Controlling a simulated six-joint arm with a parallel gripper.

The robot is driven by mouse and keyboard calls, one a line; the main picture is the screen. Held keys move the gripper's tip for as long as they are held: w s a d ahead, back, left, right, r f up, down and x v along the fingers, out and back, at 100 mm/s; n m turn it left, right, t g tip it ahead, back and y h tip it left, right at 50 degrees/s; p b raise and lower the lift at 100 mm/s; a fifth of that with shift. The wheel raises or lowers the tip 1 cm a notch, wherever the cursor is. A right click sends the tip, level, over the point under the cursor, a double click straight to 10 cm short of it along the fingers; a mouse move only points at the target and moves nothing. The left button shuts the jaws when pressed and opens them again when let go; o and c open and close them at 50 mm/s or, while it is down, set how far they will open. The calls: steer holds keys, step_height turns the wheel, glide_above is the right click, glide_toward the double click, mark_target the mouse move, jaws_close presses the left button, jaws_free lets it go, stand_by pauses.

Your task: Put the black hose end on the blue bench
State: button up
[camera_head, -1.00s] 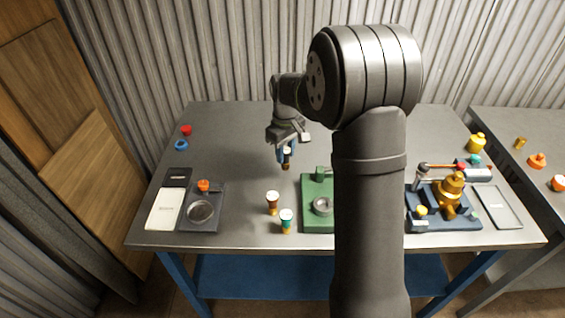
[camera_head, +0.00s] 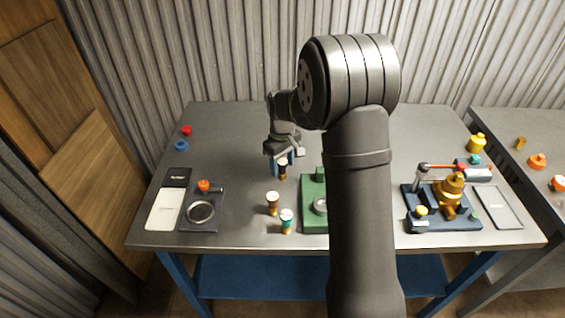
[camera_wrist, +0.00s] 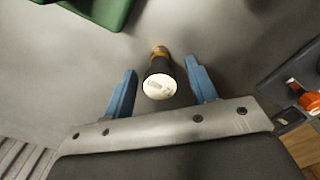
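The black hose end (camera_head: 282,170), with a pale top face and gold lower end, is upright at the middle of the bench (camera_head: 240,130), a grey top on blue legs. In the wrist view the hose end (camera_wrist: 159,80) lies between the two blue fingers of my gripper (camera_wrist: 161,86), with a gap on each side. My gripper (camera_head: 281,161) points down over it and is open. Whether its base touches the bench top is hard to tell.
A brown hose end (camera_head: 272,203) and a teal one (camera_head: 286,221) stand just in front. A green fixture (camera_head: 312,205) is close on the right. A dark tray (camera_head: 201,211) is at left, a blue fixture with brass valve (camera_head: 450,195) at right.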

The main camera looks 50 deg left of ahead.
mark_target(282, 161)
step_height(282, 161, up, 12)
steer(key=shift+r, duration=0.15)
stand_by(0.6)
step_height(282, 161, down, 12)
steer(key=shift+f, duration=0.1)
step_height(282, 161, up, 2)
steer(key=shift+r, duration=0.95)
